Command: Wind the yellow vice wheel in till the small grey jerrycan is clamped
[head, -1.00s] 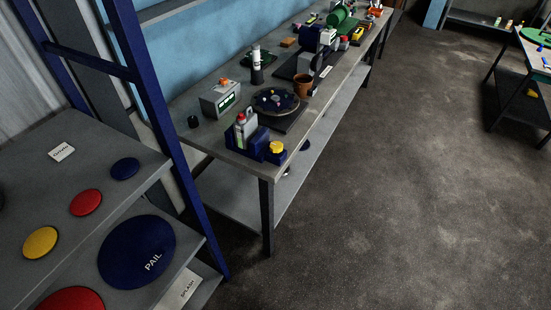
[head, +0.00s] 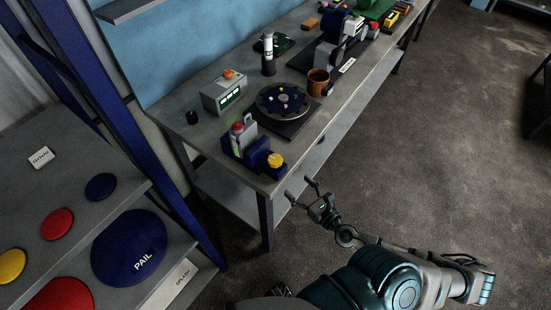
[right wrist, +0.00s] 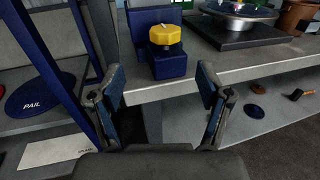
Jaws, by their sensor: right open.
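The blue vice (head: 233,151) stands at the near end of the workbench. Its yellow wheel (head: 276,160) is on the right side. A small light grey container, apparently the jerrycan (head: 249,126), stands upright at the vice beside a red-capped bottle (head: 237,143); whether the jaws touch it is unclear. My right gripper (head: 298,188) is open and empty, off the bench's near edge, apart from the wheel. In the right wrist view the yellow wheel (right wrist: 165,38) lies ahead, between and beyond the open fingers (right wrist: 160,78). The jerrycan is out of that view. My left gripper is not in view.
The workbench (head: 211,147) also carries a grey box with a green display (head: 224,95), a round dark turntable (head: 284,101) and a brown pot (head: 318,82). A blue-framed rack with shelves (head: 85,213) stands left. The floor (head: 420,150) right of the bench is clear.

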